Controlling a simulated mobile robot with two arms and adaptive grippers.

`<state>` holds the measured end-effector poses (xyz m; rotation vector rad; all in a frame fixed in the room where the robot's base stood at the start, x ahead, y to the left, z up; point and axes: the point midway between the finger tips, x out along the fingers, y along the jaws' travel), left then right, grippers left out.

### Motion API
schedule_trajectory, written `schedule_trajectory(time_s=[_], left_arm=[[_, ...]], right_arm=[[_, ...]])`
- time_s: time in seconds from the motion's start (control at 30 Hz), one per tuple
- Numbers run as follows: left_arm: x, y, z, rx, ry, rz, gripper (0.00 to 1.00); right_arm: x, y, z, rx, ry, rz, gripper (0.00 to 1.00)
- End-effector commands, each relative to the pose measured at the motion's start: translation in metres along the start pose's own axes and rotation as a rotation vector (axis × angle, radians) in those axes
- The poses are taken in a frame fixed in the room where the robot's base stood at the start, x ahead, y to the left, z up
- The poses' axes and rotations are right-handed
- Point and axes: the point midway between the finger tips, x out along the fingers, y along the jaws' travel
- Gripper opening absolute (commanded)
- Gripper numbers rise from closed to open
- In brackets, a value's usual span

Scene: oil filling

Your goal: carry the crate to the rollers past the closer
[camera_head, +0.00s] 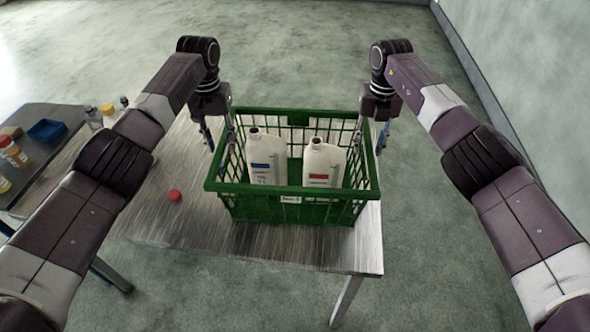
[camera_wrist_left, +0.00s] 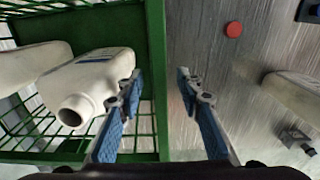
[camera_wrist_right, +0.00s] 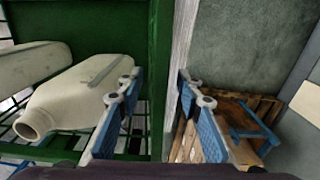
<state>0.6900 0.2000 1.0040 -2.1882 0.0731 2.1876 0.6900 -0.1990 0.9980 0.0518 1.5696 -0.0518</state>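The green crate (camera_head: 292,204) stands upright on the metal table. Inside it are two open-necked white bottles, one with a blue label (camera_head: 266,163) and one with a red label (camera_head: 318,165). My left gripper (camera_head: 220,134) is at the crate's left wall. In the left wrist view its fingers (camera_wrist_left: 157,92) are apart on either side of the wall (camera_wrist_left: 155,60). My right gripper (camera_head: 372,134) is at the right wall. In the right wrist view its fingers (camera_wrist_right: 158,88) are apart, with the wall (camera_wrist_right: 155,50) between them. Rollers and closer are not identifiable.
A red cap (camera_head: 175,196) lies on the table (camera_head: 180,225) left of the crate. Small bottles (camera_head: 108,112) stand near the table's left side. A darker bench with a blue tray (camera_head: 47,130) is further left. The right wrist view shows a wooden pallet (camera_wrist_right: 225,115) beyond the table edge.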

Motion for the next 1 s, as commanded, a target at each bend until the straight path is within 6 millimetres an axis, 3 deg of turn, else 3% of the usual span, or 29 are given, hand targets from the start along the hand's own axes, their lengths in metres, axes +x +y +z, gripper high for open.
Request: schedule_trajectory(time_s=[0.13,0.43,0.73,1.0], left_arm=[[0.0096,0.0001,0.0004,0.000,-0.001,0.000,0.33],[0.0110,0.0000,0.0001,0.000,0.000,0.000,0.33],[0.0108,-0.0001,0.0001,0.000,0.000,0.000,0.00],[0.0106,-0.0001,0.0000,0.000,0.000,0.000,0.00]], right_arm=[[0.0098,0.0004,-0.0006,-0.001,0.002,0.000,0.33],[0.0113,0.0001,-0.0004,-0.001,0.001,0.000,0.33],[0.0110,0.0000,-0.0004,0.000,0.001,0.000,0.00],[0.0110,0.0000,-0.0003,0.000,0.000,0.000,0.00]])
